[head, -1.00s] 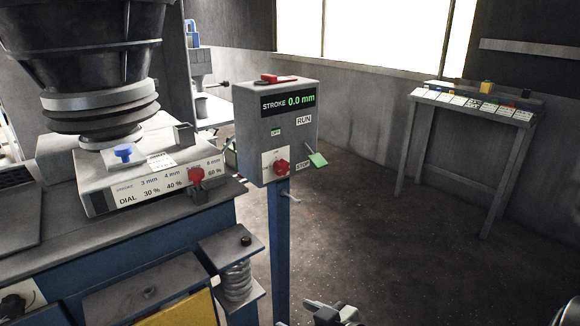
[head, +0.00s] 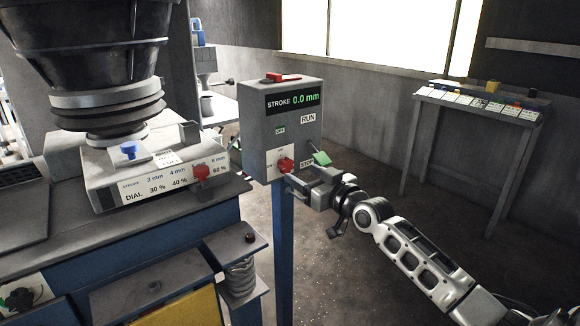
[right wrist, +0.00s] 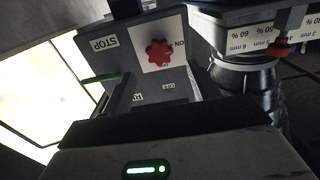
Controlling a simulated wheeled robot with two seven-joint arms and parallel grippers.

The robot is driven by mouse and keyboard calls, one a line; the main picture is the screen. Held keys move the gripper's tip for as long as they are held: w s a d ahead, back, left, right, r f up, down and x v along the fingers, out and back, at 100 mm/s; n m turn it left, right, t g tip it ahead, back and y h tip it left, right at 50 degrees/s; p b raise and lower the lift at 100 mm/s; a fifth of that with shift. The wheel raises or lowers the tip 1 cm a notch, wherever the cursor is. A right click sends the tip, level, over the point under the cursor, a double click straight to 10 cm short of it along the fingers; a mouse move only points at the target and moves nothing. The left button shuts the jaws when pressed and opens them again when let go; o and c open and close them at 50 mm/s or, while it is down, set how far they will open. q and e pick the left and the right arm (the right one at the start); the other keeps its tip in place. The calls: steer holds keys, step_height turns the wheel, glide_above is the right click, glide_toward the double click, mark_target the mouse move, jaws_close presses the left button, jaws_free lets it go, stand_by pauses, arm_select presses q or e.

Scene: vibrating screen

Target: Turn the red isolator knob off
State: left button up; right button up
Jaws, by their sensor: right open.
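The red isolator knob (head: 286,165) sits on a white plate low on the front of the grey control box (head: 258,135). It also shows as a lobed red knob in the right wrist view (right wrist: 158,53), upper middle. The box display reads STROKE 0.0 mm. My right gripper (head: 304,180) is open and empty, just right of and slightly below the knob in the head view. I see no contact with the knob. My left gripper is not in view.
A green-tipped lever (head: 321,158) juts from the box's right side, close to my right gripper. The blue post (head: 283,240) carries the box. Another red knob (head: 202,172) is on the dial unit at left. A table (head: 480,101) stands far right, with open floor before it.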

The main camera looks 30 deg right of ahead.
mark_target(288, 166)
steer(key=w, duration=0.6)
steer(key=shift+w+a+b, duration=0.15)
steer(key=shift+a+b, duration=0.15)
steer(key=c, duration=1)
